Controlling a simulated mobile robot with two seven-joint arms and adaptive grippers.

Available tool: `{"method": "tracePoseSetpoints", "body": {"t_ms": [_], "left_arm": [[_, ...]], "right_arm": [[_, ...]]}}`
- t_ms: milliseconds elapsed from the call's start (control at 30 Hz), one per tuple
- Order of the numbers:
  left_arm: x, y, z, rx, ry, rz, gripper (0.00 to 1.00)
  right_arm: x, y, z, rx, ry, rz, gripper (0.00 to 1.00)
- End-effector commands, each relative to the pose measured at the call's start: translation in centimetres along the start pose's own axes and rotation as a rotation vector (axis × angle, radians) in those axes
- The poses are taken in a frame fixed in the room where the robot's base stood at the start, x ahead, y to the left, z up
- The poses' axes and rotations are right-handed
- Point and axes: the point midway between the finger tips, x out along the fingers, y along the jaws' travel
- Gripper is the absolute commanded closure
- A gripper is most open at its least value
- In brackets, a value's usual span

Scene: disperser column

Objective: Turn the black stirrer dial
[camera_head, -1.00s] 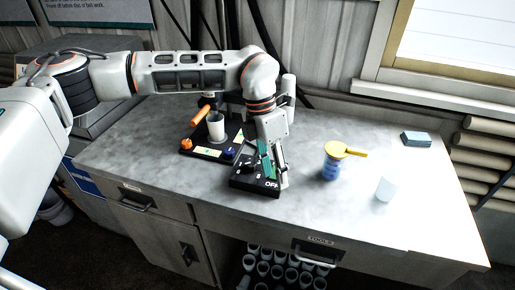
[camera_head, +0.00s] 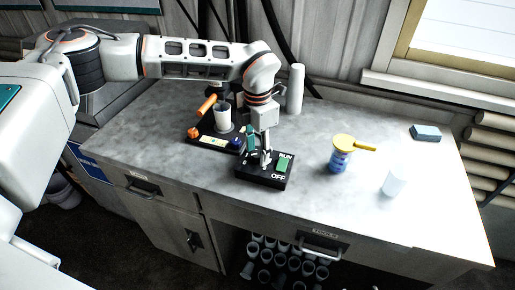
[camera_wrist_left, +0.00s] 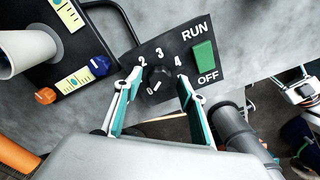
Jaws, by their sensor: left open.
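The black stirrer dial (camera_wrist_left: 158,78) sits on a black control box (camera_wrist_left: 215,62), among printed numbers 2, 3 and 4. My left gripper (camera_wrist_left: 159,80) is open, with one teal-padded finger on each side of the dial in the left wrist view. I cannot tell whether the fingers touch it. In the head view my left gripper (camera_head: 261,157) points down over the left part of the control box (camera_head: 262,177) and mostly hides the dial.
A green RUN/OFF switch (camera_head: 284,164) is right of the dial. Behind the box stands a device with a white cup (camera_head: 222,115) and orange handle (camera_head: 206,105).

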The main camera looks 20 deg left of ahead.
Motion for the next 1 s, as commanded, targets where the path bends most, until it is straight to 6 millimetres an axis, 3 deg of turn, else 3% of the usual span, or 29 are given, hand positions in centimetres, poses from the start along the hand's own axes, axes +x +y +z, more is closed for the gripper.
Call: {"method": "tracePoseSetpoints", "body": {"t_ms": [267,400,733,1000], "left_arm": [[0.13,0.00,0.02,0.000,0.000,0.000,0.62],[0.12,-0.01,0.02,0.000,0.000,0.000,0.98],[0.07,0.00,0.03,0.020,-0.001,0.000,0.98],[-0.05,-0.03,0.07,0.153,-0.001,0.001,0.98]], "right_arm": [[-0.01,0.15,0.06,0.001,-0.002,0.003,0.49],[-0.02,0.14,-0.03,0.001,0.000,0.003,0.49],[-0.08,-0.06,-0.21,0.002,0.002,0.000,0.49],[-0.27,0.06,-0.34,0.002,-0.001,0.002,0.49]]}}
